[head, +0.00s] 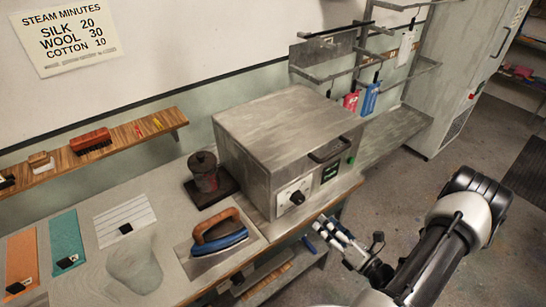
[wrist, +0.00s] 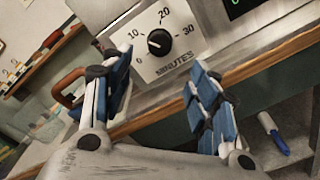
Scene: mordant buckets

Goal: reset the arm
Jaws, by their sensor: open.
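My gripper (head: 328,230) is in front of the lower front of a grey metal box (head: 285,130), near the bench's front edge. In the wrist view my gripper (wrist: 156,84) is open, with nothing between its blue-padded fingers. Beyond the fingers is the box's white minutes dial (wrist: 178,65), marked 0 to 30, with a black knob (wrist: 160,42). The fingers appear apart from the knob. The dial also shows in the head view (head: 294,195). My arm reaches in from the lower right.
A blue iron (head: 219,240) with a brown handle and a dark pot (head: 206,175) stand left of the box. Cloth swatches (head: 66,238) lie further left. A wall rack (head: 330,50) holds red and blue tags. Open floor (head: 395,185) lies right of the bench.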

